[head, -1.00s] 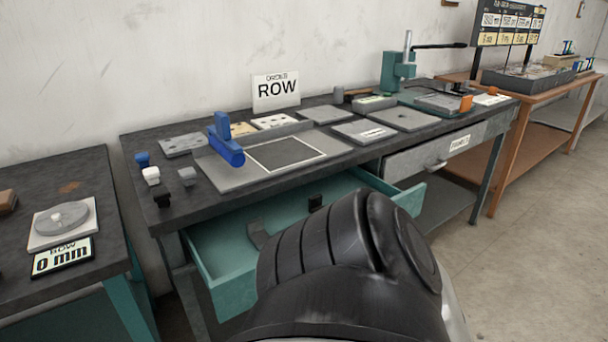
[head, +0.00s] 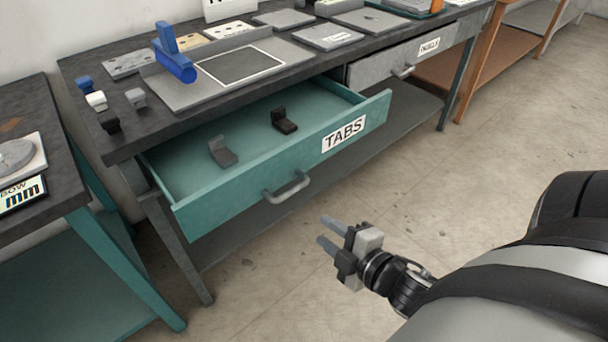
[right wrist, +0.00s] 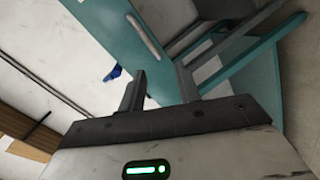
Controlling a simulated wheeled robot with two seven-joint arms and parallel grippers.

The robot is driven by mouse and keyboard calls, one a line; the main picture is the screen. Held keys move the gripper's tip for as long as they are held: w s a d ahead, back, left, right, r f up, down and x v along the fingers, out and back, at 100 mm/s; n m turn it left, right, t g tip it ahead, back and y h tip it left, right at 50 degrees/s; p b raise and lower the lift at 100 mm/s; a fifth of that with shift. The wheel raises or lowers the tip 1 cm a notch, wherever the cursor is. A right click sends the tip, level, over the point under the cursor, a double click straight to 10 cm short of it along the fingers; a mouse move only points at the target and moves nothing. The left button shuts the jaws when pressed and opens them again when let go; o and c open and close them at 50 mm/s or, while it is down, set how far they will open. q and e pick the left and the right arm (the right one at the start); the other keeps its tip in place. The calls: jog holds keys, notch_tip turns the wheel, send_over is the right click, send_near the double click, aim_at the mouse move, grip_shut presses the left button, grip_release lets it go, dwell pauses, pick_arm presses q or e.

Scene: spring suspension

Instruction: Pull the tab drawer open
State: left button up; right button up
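The teal tab drawer (head: 262,163), with a white TABS label (head: 343,133), stands pulled out from under the dark workbench. Its grey bar handle (head: 287,188) is on the front. Inside lie a grey tab (head: 222,152) and a black tab (head: 284,121), apart. My right gripper (head: 328,232) is in front of the drawer, below and right of the handle, fingers apart with nothing between them. In the right wrist view, the open fingers (right wrist: 160,88) show with the teal drawer front (right wrist: 120,38) beyond. My left gripper is not in view.
The grey drawer (head: 415,55) to the right is closed. On the workbench top (head: 125,145) are a blue tool (head: 174,60), small coloured tabs at the left edge and several flat plates. Open floor (head: 440,190) lies in front of the bench.

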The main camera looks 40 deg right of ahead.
aim_at(293, 193)
jog(key=w+n, duration=0.1)
jog(key=w, duration=0.4)
jog(key=w+d+f+n, duration=0.1)
jog(key=w+n, duration=0.1)
jog(key=w, duration=0.3)
jog(key=w+f+n, duration=0.1)
jog(key=w+n, duration=0.1)
jog(key=w, duration=0.3)
jog(key=shift+w+d+t+y, duration=0.2)
jog(key=shift+t+y, duration=0.1)
jog(key=shift+y, duration=0.1)
grip_shut()
jog(key=shift+s+a, duration=0.1)
